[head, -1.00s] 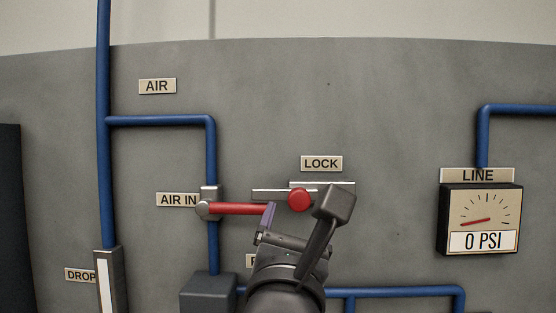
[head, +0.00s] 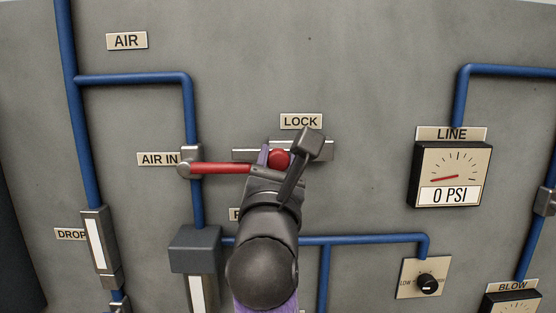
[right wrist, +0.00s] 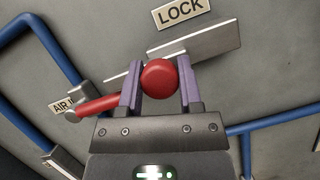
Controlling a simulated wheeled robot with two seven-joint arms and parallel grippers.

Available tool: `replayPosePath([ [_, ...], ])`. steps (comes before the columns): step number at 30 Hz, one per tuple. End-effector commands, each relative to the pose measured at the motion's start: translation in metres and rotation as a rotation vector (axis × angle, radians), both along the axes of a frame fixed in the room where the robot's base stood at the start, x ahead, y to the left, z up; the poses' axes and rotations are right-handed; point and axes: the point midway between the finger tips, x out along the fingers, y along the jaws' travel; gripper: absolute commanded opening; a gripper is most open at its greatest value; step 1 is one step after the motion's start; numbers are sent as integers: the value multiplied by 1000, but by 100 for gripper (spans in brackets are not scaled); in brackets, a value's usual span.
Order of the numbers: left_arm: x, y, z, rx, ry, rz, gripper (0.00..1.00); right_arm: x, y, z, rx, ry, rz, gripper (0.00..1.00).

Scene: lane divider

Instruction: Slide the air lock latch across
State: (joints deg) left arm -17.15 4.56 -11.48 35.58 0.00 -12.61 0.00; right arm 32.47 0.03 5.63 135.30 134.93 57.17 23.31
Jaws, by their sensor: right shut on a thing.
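The lock latch is a red round knob (head: 279,158) on a silver rail (head: 320,151) under the LOCK label (head: 301,121). My right gripper (head: 281,157) has its fingers on either side of the knob and is shut on it. In the right wrist view the red knob (right wrist: 159,78) sits between the two purple fingers (right wrist: 159,84). The red AIR IN lever (head: 222,168) lies level, pointing right from its valve, and its tip ends close beside my right gripper. My left gripper is not in view.
Blue pipes (head: 189,110) run along the grey panel (head: 370,100). A LINE gauge (head: 452,175) at the right reads 0 PSI. A small dial (head: 427,284) is at the lower right. The panel above the LOCK label is clear.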

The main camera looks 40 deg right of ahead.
Motion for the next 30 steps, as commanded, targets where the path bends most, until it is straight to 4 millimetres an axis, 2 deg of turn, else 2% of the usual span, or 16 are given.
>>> replayPosePath([
  [1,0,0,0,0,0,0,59,0,0,0,0,0,0,9],
  [3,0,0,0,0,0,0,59,0,0,0,0,0,0,0],
  [30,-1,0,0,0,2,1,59,0,0,0,-1,-1,0,0],
])
